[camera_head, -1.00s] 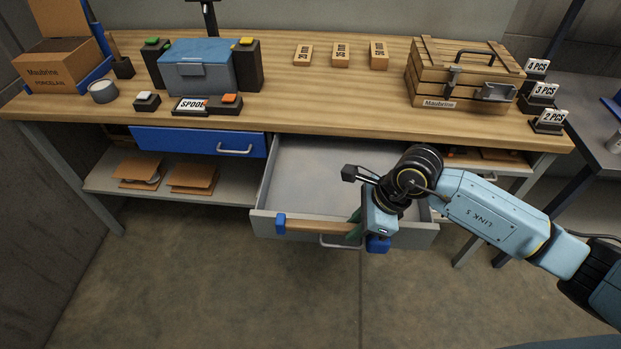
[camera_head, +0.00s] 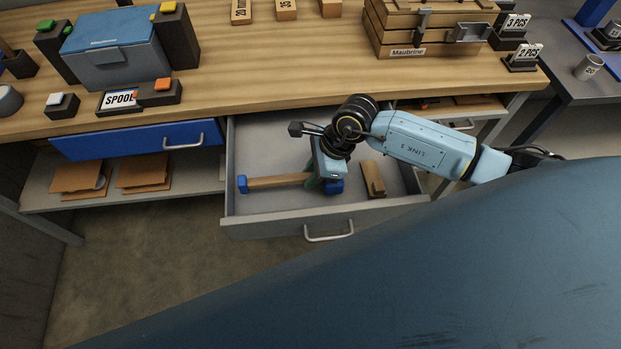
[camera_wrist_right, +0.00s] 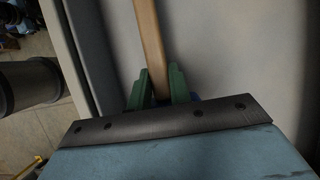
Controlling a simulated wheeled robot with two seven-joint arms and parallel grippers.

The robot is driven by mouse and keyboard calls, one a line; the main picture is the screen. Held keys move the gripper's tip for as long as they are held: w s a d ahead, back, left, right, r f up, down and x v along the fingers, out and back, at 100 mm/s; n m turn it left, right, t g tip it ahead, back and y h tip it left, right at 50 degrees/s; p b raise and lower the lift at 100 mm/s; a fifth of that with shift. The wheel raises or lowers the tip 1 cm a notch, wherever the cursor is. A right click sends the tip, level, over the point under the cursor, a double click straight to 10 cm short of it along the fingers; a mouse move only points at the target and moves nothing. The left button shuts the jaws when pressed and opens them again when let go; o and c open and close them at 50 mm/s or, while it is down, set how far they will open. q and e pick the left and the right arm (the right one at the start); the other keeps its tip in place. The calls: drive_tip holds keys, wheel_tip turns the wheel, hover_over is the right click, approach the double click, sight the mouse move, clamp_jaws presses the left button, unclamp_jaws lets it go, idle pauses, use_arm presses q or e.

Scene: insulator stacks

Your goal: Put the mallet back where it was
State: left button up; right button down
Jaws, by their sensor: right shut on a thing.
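The mallet has a wooden handle (camera_head: 280,182) with a blue piece at its left end and a blue part at its right end, beside my fingers. My right gripper (camera_head: 315,184) is shut on the mallet. It holds the mallet lying roughly crosswise within the outline of the open drawer (camera_head: 290,220). Whether the mallet touches the drawer floor I cannot tell. In the right wrist view the green fingertips (camera_wrist_right: 160,90) stand on both sides of the wooden handle (camera_wrist_right: 150,40). The left gripper is not in view.
A small wooden piece (camera_head: 373,179) lies in the drawer, right of the mallet. A shut blue drawer (camera_head: 135,143) is to the left. The bench top (camera_head: 260,70) above carries a wooden crate (camera_head: 420,28), a blue-lidded box (camera_head: 115,50) and a spool sign (camera_head: 118,100).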

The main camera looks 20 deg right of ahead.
wheel_tip(320, 180, down, 3)
drive_tip(key=shift+r, duration=0.15)
drive_tip(key=shift+f, duration=0.2)
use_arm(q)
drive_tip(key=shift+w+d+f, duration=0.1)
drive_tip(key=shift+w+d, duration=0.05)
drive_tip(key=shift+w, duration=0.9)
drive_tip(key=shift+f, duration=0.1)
use_arm(e)
drive_tip(key=c, duration=1.6)
unclamp_jaws()
drive_tip(key=shift+f, duration=0.1)
drive_tip(key=o, duration=0.3)
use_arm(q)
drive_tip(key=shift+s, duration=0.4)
